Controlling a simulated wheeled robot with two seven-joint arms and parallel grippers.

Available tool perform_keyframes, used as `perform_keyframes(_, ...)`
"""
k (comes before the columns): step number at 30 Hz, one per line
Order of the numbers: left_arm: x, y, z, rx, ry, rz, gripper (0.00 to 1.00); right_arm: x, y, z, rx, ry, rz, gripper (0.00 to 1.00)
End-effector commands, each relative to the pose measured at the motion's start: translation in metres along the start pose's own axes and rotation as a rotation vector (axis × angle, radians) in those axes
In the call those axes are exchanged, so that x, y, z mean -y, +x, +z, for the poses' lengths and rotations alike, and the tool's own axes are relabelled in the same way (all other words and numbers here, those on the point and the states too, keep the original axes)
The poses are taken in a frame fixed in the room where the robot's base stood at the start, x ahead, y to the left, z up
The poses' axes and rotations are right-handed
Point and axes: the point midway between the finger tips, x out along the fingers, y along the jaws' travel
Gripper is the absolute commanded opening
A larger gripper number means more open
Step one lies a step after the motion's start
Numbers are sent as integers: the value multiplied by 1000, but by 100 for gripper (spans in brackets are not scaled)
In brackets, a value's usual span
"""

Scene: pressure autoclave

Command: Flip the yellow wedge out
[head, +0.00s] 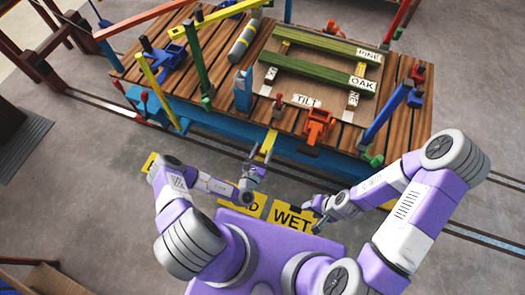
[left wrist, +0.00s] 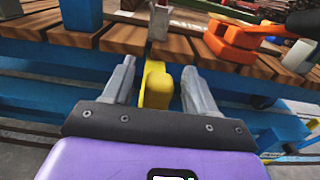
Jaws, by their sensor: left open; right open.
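The yellow wedge (head: 266,145) sits at the front edge of the plank-topped bench, near its middle. In the left wrist view the yellow wedge (left wrist: 156,88) shows between my two grey fingertips, with a narrow upright part and a wider block to its right. My left gripper (head: 257,172) is open, just in front of the wedge; the left wrist view shows its spread fingers (left wrist: 160,82). I cannot tell whether they touch the wedge. My right gripper (head: 318,212) is open and empty, lower right, above the floor in front of the bench.
A blue lever (head: 385,115) leans at the right. Yellow floor signs (head: 291,217) lie near my base.

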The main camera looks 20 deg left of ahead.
Motion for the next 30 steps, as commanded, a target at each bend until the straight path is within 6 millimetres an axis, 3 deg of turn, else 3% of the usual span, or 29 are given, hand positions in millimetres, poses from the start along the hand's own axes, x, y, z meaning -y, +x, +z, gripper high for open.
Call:
perform_keyframes(5, -1, -15, 0, -3, 0, 2, 57, 1, -3, 0, 0, 0, 0, 43)
perform_keyframes(16, 0, -70, 0, -2, -1, 1, 57, 3, -9, 0, 0, 0, 0, 43)
perform_keyframes(30, 0, -76, 0, -1, 0, 1, 57, 3, -9, 0, 0, 0, 0, 43)
